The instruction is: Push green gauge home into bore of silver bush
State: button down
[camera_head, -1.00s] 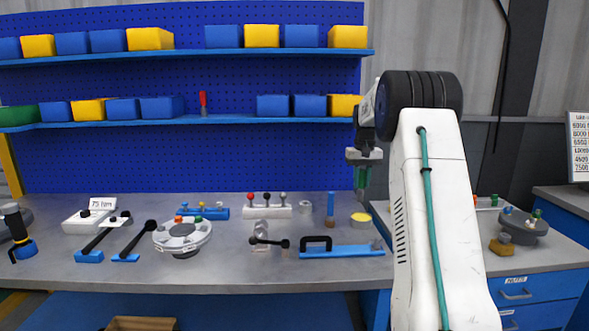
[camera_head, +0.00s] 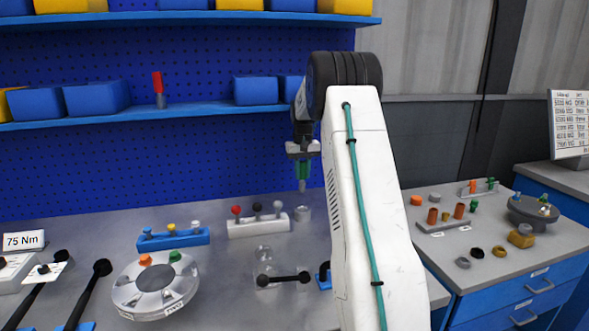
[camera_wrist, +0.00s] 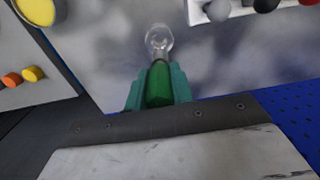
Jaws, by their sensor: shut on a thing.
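My gripper (camera_head: 302,157) is shut on the green gauge (camera_head: 303,170) and holds it upright, with its silver pin pointing down. In the wrist view the gauge's green body (camera_wrist: 159,84) sits between the teal fingers. A short silver cylinder, which looks like the silver bush (camera_head: 303,214), stands on the bench just below the pin. The pin tip appears above the bush, with a small gap in the head view. A shiny round silver form shows beyond the green body in the wrist view; I cannot tell pin from bush there. The bore is not visible.
A white block with red, black and grey knobs (camera_head: 258,227) stands close left of the bush. A blue block with coloured knobs (camera_head: 174,239) is farther left. A black-knobbed lever (camera_head: 283,279) lies in front. The pegboard (camera_head: 150,170) rises behind. My arm hides the bench to the right.

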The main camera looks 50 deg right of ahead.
aim_at(303, 182)
jog(key=shift+s, duration=0.1)
dwell(0.3)
jog(key=shift+f, duration=2.9)
jog(key=shift+f, duration=2.5)
jog(key=c, duration=1.1)
grip_release()
jog(key=shift+r, duration=0.1)
notch_tip(303, 182, up, 8)
jog(key=shift+f, duration=0.15)
